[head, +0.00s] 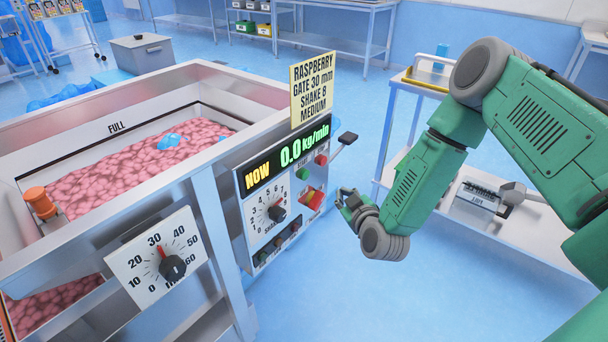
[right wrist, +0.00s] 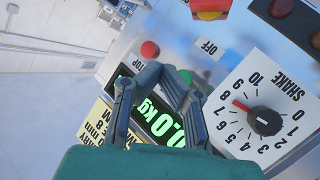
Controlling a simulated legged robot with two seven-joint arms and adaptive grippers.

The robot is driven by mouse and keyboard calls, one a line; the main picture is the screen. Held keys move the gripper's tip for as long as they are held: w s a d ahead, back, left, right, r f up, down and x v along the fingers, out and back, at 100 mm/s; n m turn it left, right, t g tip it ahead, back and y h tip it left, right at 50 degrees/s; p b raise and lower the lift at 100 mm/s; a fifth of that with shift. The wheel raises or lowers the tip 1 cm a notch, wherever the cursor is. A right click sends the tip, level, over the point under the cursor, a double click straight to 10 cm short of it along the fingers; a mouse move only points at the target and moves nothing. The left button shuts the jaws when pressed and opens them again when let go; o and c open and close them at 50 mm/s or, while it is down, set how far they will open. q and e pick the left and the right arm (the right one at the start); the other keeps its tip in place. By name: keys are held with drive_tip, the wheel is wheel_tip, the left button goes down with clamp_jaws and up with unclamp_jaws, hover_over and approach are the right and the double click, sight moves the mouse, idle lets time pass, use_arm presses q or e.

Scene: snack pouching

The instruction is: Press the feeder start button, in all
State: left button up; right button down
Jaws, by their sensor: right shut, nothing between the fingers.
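The feeder's control panel (head: 284,195) stands in the middle of the head view. A green button (head: 302,173) sits below the display (head: 288,158), which reads NOW 0.0 kg/min. In the right wrist view the green button (right wrist: 186,76) shows beside the fingertips, and a red button (right wrist: 150,49) marked STOP is nearby. The red button also shows in the head view (head: 321,160). My right gripper (head: 345,198) is shut and empty, in front of the panel's right side; its fingers (right wrist: 162,74) come together in the wrist view. Contact with the green button cannot be told. My left gripper is out of view.
A SHAKE dial (head: 277,213) and a gate dial (head: 172,267) with its pointer near 30 are on the feeder. A yellow sign (head: 312,88) reads raspberry, gate 30 mm, shake 8, medium. A red-and-yellow switch (head: 312,198) and a black lever (head: 347,138) are near the gripper.

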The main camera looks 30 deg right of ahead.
sight(305, 175)
drive_tip(key=shift+w, duration=0.1)
drive_tip(key=w+a+b, duration=0.3)
drive_tip(key=w, duration=0.5)
drive_tip(key=shift+b, duration=0.3)
idle(1.2)
drive_tip(key=shift+w+a, duration=0.25)
drive_tip(key=shift+w, duration=0.1)
drive_tip(key=shift+w+a, duration=0.2)
drive_tip(key=shift+w, duration=0.25)
idle(0.7)
idle(0.3)
drive_tip(key=shift+s+d+p, duration=0.4)
drive_tip(key=shift+s+p, duration=0.1)
drive_tip(key=shift+s, duration=0.35)
